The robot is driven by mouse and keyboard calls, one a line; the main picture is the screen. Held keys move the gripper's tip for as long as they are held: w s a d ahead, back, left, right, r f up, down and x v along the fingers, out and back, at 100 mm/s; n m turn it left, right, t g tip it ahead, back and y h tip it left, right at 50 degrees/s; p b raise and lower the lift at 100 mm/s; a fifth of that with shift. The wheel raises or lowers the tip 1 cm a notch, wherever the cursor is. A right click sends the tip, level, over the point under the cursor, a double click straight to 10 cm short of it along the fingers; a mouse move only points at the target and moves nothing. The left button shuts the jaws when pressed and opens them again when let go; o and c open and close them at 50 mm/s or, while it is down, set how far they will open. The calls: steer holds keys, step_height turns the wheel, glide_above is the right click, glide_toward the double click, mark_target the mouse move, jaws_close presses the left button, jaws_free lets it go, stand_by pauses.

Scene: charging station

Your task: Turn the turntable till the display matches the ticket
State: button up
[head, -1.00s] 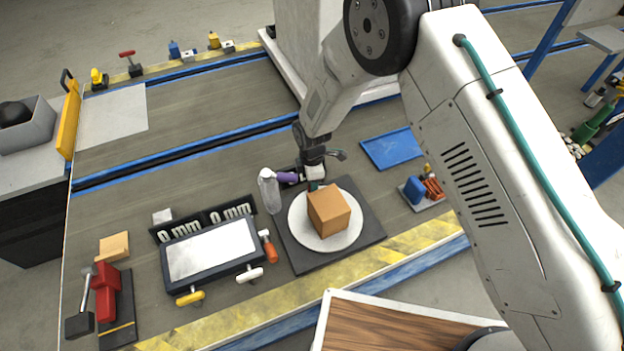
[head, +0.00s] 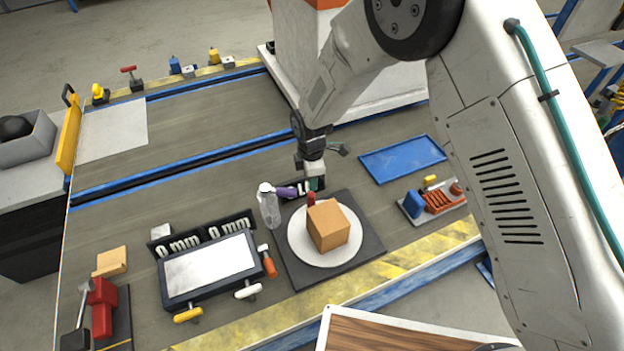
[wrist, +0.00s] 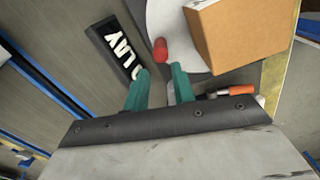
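The turntable is a white disc (head: 296,245) on a dark square base (head: 372,243). A brown box (head: 328,226) sits on it, and also fills the upper right of the wrist view (wrist: 238,32). A red peg (head: 311,199) stands near the disc's far rim; in the wrist view the red peg (wrist: 160,48) lies just beyond my fingertips. My gripper (wrist: 160,70) is open, its teal fingers apart and empty. In the head view my gripper (head: 315,184) is behind the disc. I cannot make out a ticket.
A clear bottle (head: 269,208) stands left of the turntable, near a purple item (head: 286,192). A blue tray (head: 403,158) and a small tool holder (head: 432,200) are on the right.

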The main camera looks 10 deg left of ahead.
steer(key=w+d+m, duration=0.1)
steer(key=d, duration=0.1)
steer(key=w+d+m, duration=0.1)
steer(key=w+d, duration=0.1)
steer(key=d, duration=0.1)
steer(key=w+d+f, duration=0.1)
steer(key=w+d, duration=0.1)
steer(key=shift+d+m+g, duration=0.15)
steer(key=shift+m+g, duration=0.15)
steer(key=shift+m, duration=0.1)
jaws_close()
steer(key=w+d+r+m+g+y, duration=0.1)
steer(key=w+d+m+g+y, duration=0.1)
steer(key=w+d+m+y, duration=0.3)
steer(key=shift+m+g+y, duration=0.3)
steer(key=shift+m+y, duration=0.3)
steer(key=shift+y, duration=0.3)
steer(key=s+a+f, duration=0.2)
steer(key=a, duration=0.1)
steer(key=s+a+f, duration=0.2)
steer(key=a, duration=0.1)
steer(key=s+a+f, duration=0.1)
steer(key=s+a, duration=0.2)
steer(key=a, duration=0.1)
steer(key=shift+f, duration=0.4)
